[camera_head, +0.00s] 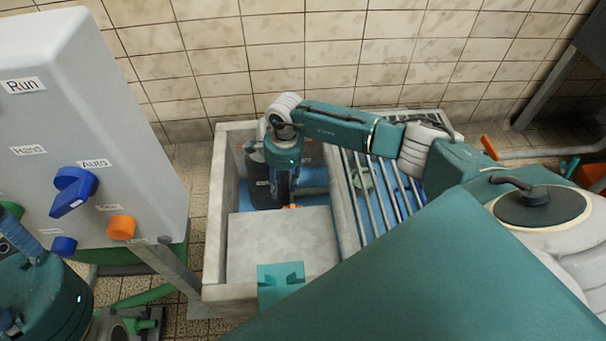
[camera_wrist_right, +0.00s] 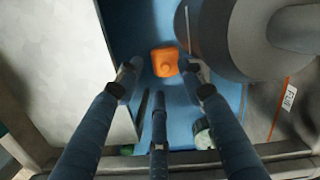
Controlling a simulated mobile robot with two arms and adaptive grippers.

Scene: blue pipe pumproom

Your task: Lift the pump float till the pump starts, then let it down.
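The orange pump float (camera_head: 291,206) is low in the sump pit, beside the dark pump body (camera_head: 258,185). In the right wrist view the float (camera_wrist_right: 165,62) lies over blue water, just beyond and between my fingertips. My right gripper (camera_head: 283,197) reaches down into the pit. In the wrist view its fingers (camera_wrist_right: 162,80) are spread on both sides of the float, with a gap visible at the left; contact at the right is unclear. My left gripper (camera_head: 18,238) is cut off at the left edge, near the control box, and its fingertips are hard to make out.
A concrete rim (camera_head: 213,220) surrounds the pit. A pale slab (camera_head: 282,245) covers its front and a metal grating (camera_head: 375,195) its right side. The grey control box (camera_head: 90,120) with a blue selector knob (camera_head: 72,190) stands at the left. A tiled wall (camera_head: 300,55) is behind.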

